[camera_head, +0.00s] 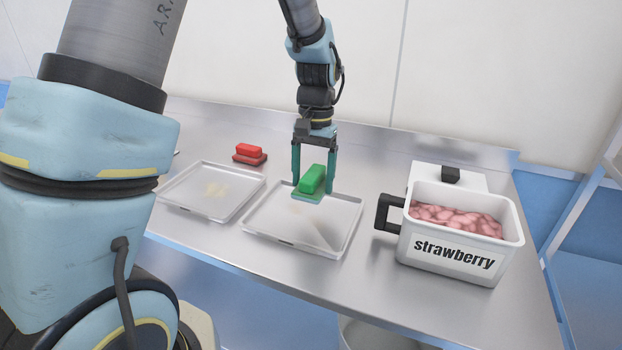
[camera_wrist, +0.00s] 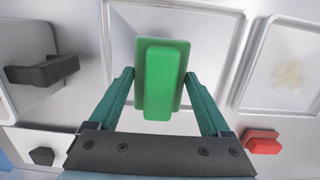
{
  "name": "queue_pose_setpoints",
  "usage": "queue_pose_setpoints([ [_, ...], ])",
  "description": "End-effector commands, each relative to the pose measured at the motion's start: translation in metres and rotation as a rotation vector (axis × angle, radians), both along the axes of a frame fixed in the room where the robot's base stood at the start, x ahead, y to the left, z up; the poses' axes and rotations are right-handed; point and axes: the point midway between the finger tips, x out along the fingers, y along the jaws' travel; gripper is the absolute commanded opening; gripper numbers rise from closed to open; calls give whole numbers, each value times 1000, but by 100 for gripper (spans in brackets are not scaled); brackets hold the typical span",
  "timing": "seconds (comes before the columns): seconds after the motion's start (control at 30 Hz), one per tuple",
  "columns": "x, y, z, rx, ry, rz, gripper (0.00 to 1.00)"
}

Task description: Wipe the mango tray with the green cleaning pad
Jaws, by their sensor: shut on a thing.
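The green cleaning pad (camera_head: 312,180), a flat plate with a block handle, is held between the two fingers of my gripper (camera_head: 313,172). It fills the middle of the wrist view (camera_wrist: 160,80). The pad is at the far part of the middle tray (camera_head: 262,233); I cannot tell whether it touches the tray floor. This tray has a faint pinkish-brown smear. The left tray (camera_head: 172,203) has a pale yellow patch, also seen on the right in the wrist view (camera_wrist: 290,72). Neither tray shows a label, though the yellow patch looks like mango.
A red pad (camera_head: 250,154) rests behind the left tray. A white container labelled strawberry (camera_head: 455,255), with a black handle and pink contents, stands right of the middle tray. The metal table (camera_head: 340,285) is bare in front, and a wall rises behind.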

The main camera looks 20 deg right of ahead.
Motion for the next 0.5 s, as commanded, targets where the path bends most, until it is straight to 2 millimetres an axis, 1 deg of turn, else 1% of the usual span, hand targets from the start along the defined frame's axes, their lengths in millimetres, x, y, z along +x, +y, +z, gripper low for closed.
queue_pose_setpoints([
  [0.03, 0, 1, 11, 3, 3, 1, 30],
  [0.33, 0, 6, 7, 2, 1, 1, 30],
  [0.5, -1, 7, 0, 2, -2, 2, 30],
])
